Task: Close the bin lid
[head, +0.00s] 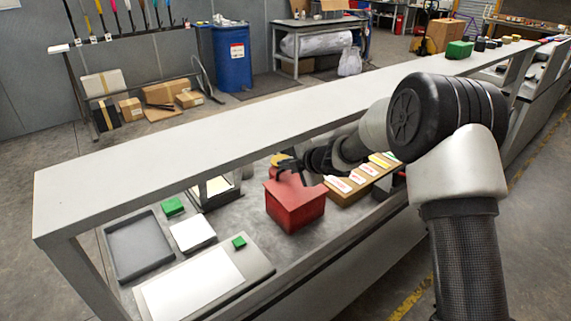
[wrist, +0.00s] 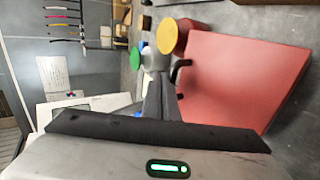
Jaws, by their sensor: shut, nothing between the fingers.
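The red bin (head: 295,208) stands on the grey workbench under the long shelf in the head view. Its upper part is partly covered by my gripper, and I cannot tell from there how far the lid stands open. My gripper (head: 283,166) is at the top of the bin, at its far left side. In the wrist view, a broad flat red panel of the bin (wrist: 245,78) fills the right side. My gripper (wrist: 160,78) shows there with its fingers together and empty, just left of a small dark fitting on the panel's edge. Contact is unclear.
The long grey shelf (head: 200,137) runs above the bench behind my gripper. A brown box with coloured labels (head: 358,181) stands right of the bin. A dark tray (head: 138,246), a white block (head: 192,234) and green blocks lie to the left.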

